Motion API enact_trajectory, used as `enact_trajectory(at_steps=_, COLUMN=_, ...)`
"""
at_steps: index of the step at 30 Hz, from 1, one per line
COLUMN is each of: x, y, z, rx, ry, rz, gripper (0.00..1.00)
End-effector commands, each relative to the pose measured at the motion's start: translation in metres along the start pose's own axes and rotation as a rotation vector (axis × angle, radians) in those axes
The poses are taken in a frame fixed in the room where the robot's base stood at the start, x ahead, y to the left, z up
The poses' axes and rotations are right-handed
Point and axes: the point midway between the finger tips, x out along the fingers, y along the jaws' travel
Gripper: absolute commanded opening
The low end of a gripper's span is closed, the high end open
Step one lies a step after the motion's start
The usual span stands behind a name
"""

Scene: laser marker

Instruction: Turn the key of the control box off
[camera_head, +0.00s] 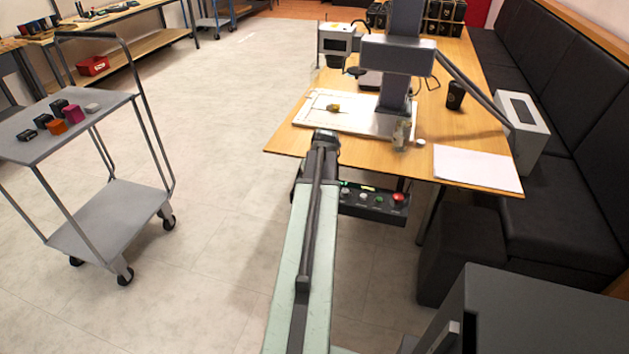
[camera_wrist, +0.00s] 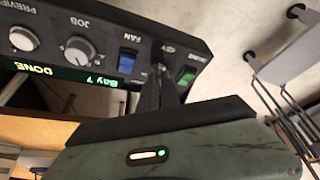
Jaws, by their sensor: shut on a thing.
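The black control box (camera_wrist: 60,32) hangs under the table's front edge and fills the upper left of the wrist view, upside down. My gripper (camera_wrist: 162,76) reaches the panel at the spot labelled KEY and is shut on the key there. The fingers hide the key, so its angle cannot be seen. In the head view the control box (camera_head: 374,206) shows partly, to the right of my arm, which hides its left part.
The wooden table (camera_head: 480,125) bears the laser marker (camera_head: 398,58), a white plate (camera_head: 350,118) and paper (camera_head: 477,168). A grey cart (camera_head: 75,128) with small blocks stands at left. A black bench (camera_head: 565,150) lines the right. The floor between cart and table is clear.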

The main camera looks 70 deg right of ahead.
Motion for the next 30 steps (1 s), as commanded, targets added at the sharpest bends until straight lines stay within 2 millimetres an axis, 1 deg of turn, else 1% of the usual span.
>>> enact_trajectory(at_steps=6, x=0.0002, y=0.0011, z=-0.0001, rx=-0.111, ry=-0.002, rz=-0.046, gripper=0.00)
enact_trajectory(at_steps=12, x=0.0002, y=0.0014, z=0.0000, rx=-0.171, ry=-0.002, rz=-0.070, gripper=0.00)
enact_trajectory(at_steps=29, x=0.0002, y=0.0012, z=0.0006, rx=-0.197, ry=-0.003, rz=-0.080, gripper=0.00)
enact_trajectory(at_steps=30, x=0.0002, y=0.0011, z=0.0006, rx=-0.197, ry=-0.003, rz=-0.080, gripper=0.15)
